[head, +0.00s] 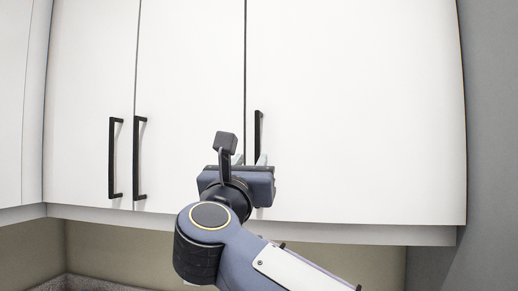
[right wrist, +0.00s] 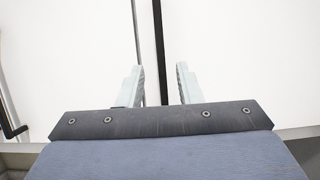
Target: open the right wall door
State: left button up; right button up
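The right wall door (head: 360,110) is a wide white cabinet panel and looks shut, flush with its neighbour. Its black vertical bar handle (head: 258,130) is near its left edge; the lower end is hidden behind my right gripper (head: 250,159). In the right wrist view the handle (right wrist: 158,35) runs down between the two pale fingers of the right gripper (right wrist: 160,72). The fingers are apart, with a gap on each side of the bar. The handle's lower end is hidden there by the gripper body. My left gripper is not in view.
Two more white doors with black handles (head: 113,158) (head: 138,158) are to the left. A grey wall (head: 490,150) stands just right of the right door. The cabinet's bottom edge (head: 350,233) runs below the doors. A speckled counter (head: 90,283) shows at lower left.

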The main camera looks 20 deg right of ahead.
aim_at(257, 151)
jog(key=p+x, duration=0.2)
jog(key=x, duration=0.3)
jog(key=shift+w+d+r, duration=0.1)
jog(key=shift+d+r, duration=0.1)
jog(key=shift+r, duration=0.1)
jog(key=shift+w+d+r+p, duration=0.15)
jog(key=shift+w+d+p, duration=0.25)
jog(key=shift+w, duration=0.1)
grip_shut()
